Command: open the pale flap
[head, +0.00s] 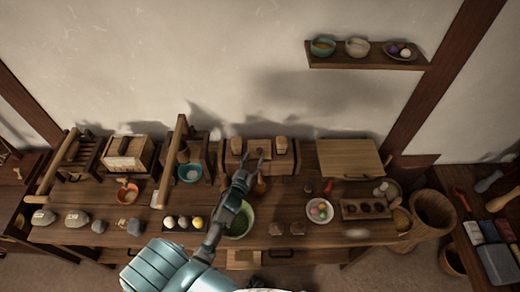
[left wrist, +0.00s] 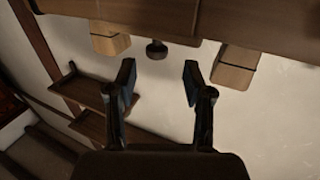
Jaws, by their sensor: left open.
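A pale wooden panel (head: 350,157), the likeliest pale flap, lies closed at the back right of the table, with a small dark handle at its front edge. My left gripper (head: 254,154) is open and empty, left of this panel and in front of a brown wooden box (head: 256,165). In the left wrist view the open jaws (left wrist: 158,75) have nothing between them. Two pale blocks with dark bands, one on the left (left wrist: 109,42) and one on the right (left wrist: 234,68), and a dark knob (left wrist: 156,50) show beyond them. My right gripper is not in view.
A green bowl (head: 240,222) stands below my left forearm. A white plate of coloured balls (head: 320,209), a dark tray (head: 366,210) and a bucket (head: 432,212) are to the right. A wall shelf (head: 365,57) hangs above.

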